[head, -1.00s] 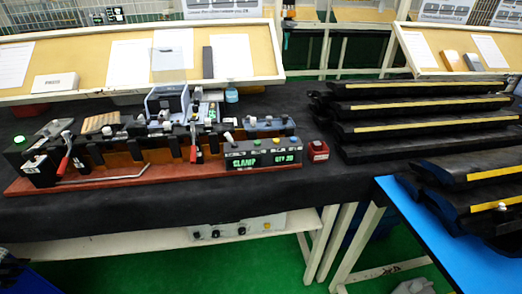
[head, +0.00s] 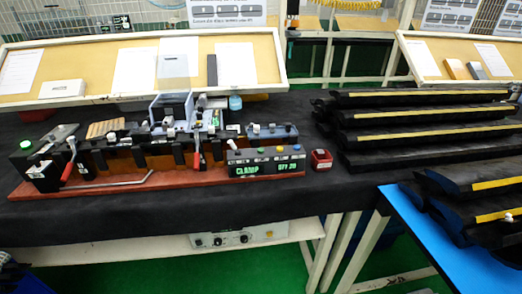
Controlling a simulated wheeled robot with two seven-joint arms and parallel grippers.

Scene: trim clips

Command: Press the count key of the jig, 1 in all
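The jig (head: 130,185) stands on the black-covered table, a long red-brown base with clamps and red levers. Its control box (head: 266,163) is at the right end, with a lit green display (head: 268,170) that seems to read "CLAMP" and "QTY 20". Several small buttons sit on the box's top edge, among them a green one (head: 262,150) and a yellow one (head: 280,149). Which is the count key I cannot tell. A small red box (head: 321,159) with a dark top stands right of the control box. Neither of my grippers shows in the head view.
Stacked black trim parts with yellow strips (head: 430,118) fill the table's right side. A blue surface (head: 420,235) with more trim parts is at the lower right. Slanted boards with paper sheets (head: 130,67) stand behind. The black cloth before the jig (head: 150,215) is clear.

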